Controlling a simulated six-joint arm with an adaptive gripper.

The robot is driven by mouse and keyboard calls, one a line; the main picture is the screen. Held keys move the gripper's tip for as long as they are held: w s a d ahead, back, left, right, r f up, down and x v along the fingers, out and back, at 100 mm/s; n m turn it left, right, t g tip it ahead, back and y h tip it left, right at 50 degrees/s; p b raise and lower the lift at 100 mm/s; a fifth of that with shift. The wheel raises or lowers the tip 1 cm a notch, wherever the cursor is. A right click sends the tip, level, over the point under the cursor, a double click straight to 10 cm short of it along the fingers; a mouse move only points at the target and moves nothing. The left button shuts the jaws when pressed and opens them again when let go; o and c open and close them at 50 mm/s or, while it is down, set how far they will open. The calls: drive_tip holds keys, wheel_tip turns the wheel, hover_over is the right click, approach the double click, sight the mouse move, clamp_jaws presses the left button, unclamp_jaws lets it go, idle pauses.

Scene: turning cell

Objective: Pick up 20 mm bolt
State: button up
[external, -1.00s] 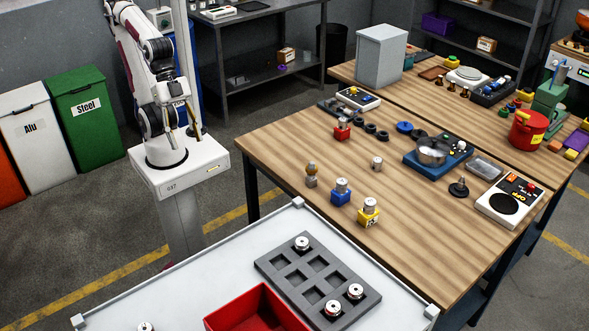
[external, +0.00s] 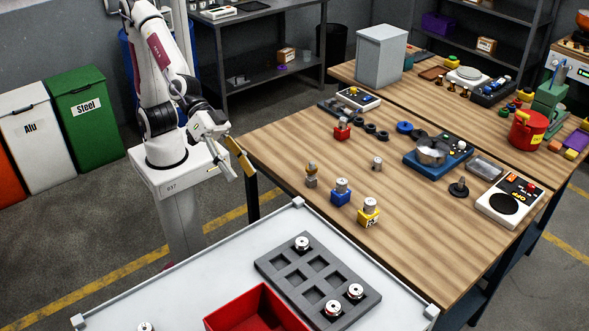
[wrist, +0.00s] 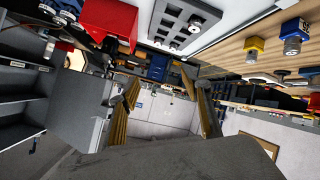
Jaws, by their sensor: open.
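No part can be read as the 20 mm bolt; labels are too small. Small metal parts stand on the wooden table (external: 285,148): one on a yellow block (external: 368,218), one on a blue block (external: 340,198), one on a red block (external: 341,134), and a separate metal piece (external: 377,163). My gripper (external: 240,174) is open and empty, in the air by the table's left edge, apart from all these parts. Its spread fingers show in the wrist view (wrist: 160,80).
A white table in front carries a grey rack (external: 283,283) with several metal round parts and a red bin (external: 250,300). A blue device with a metal bowl (external: 433,150), a dark knob-like piece (external: 458,187) and a control box (external: 510,200) stand to the right.

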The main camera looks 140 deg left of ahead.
sight(307, 170)
drive_tip(key=w+a+f+n+y, duration=0.4)
drive_tip(key=w+a, duration=0.2)
drive_tip(key=a, duration=0.1)
drive_tip(key=s+a+f+n+g+y, duration=0.1)
drive_tip(key=a+f+n+g+y, duration=0.1)
drive_tip(key=a+f+y, duration=0.1)
drive_tip(key=s+a+f+n+g+y, duration=0.2)
drive_tip(key=a+f+y, duration=0.1)
drive_tip(key=a+f, duration=0.2)
drive_tip(key=s+a+f+n+g+y, duration=0.2)
drive_tip(key=a+f+y, duration=0.1)
drive_tip(key=a, duration=0.3)
drive_tip(key=shift+a+f+g+y, duration=0.2)
drive_tip(key=shift+f+g+y, duration=0.2)
drive_tip(key=shift+f, duration=0.2)
drive_tip(key=s+a+f+n+g+y, duration=0.1)
drive_tip(key=s+f+n+g+y, duration=0.1)
drive_tip(key=s+g, duration=0.4)
drive_tip(key=shift+s+a+f+y, duration=0.35)
drive_tip(key=shift+s+f+y, duration=0.4)
drive_tip(key=shift+s, duration=0.45)
drive_tip(key=shift+a, duration=1.3)
drive_tip(key=shift+a, duration=0.1)
drive_tip(key=shift+w+a, duration=0.15)
drive_tip(key=shift+a, duration=1.15)
drive_tip(key=shift+w+a, duration=0.1)
drive_tip(key=shift+a, duration=1.15)
